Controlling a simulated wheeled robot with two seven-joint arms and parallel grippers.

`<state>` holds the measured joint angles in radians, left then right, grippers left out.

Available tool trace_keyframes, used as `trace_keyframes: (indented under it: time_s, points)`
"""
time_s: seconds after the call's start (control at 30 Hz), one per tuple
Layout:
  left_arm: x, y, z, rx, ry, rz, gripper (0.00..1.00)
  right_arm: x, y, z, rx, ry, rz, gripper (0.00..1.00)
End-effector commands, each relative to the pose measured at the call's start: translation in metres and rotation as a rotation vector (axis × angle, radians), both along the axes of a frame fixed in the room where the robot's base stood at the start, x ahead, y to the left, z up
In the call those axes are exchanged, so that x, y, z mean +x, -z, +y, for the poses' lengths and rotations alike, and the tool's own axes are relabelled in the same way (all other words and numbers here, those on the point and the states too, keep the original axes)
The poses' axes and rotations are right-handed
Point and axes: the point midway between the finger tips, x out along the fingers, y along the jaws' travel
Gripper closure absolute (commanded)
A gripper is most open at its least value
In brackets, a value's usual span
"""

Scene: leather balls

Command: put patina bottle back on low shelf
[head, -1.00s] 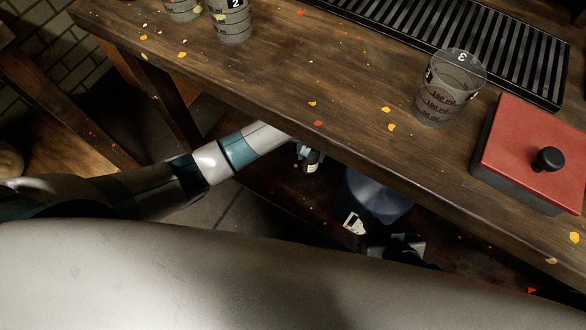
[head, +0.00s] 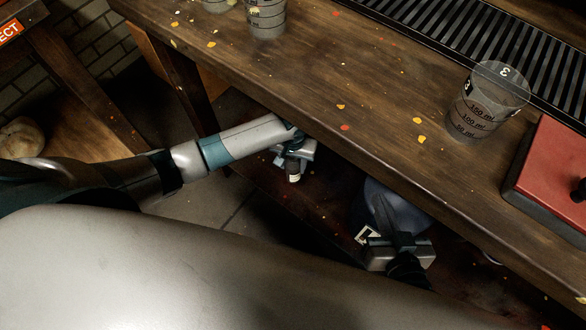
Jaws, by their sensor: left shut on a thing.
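My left gripper (head: 294,160) is below the front edge of the workbench, over the low shelf. It is shut on a small bottle with a pale label (head: 294,175), probably the patina bottle; its lower part shows under the jaws. The low shelf (head: 325,200) is dark wood under the bench top. I cannot tell whether the bottle touches it. My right gripper (head: 386,215) is lower right, in front of a blue-grey rounded container (head: 412,216); its jaw gap cannot be made out.
The bench top (head: 300,75) overhangs the shelf. On it stand a measuring cup (head: 485,105), another cup (head: 267,18), a red-lidded box (head: 550,165) and a slatted black tray (head: 480,40). A white label (head: 367,235) shows beside the blue-grey container. Shelf space between the grippers looks clear.

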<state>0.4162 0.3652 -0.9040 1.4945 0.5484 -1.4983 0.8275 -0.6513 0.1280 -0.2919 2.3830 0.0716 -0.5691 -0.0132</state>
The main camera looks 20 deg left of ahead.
Motion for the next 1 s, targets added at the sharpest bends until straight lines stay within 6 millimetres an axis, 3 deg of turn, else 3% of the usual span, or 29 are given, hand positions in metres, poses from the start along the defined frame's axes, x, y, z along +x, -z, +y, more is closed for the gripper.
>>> trace_keyframes:
  time_s: [0.23,0.7,1.0]
  points:
    - [0.0,0.006,0.0,0.001,0.0,0.0,0.85,0.002,-0.004,0.002,0.009,0.0,-0.03,1.0]
    - [0.0,0.04,0.0,0.001,0.0,-0.001,0.85,0.013,-0.049,0.015,0.082,0.004,-0.279,1.0]
    - [0.0,0.04,0.0,0.001,0.0,-0.001,0.85,0.013,-0.051,0.015,0.083,0.003,-0.284,1.0]
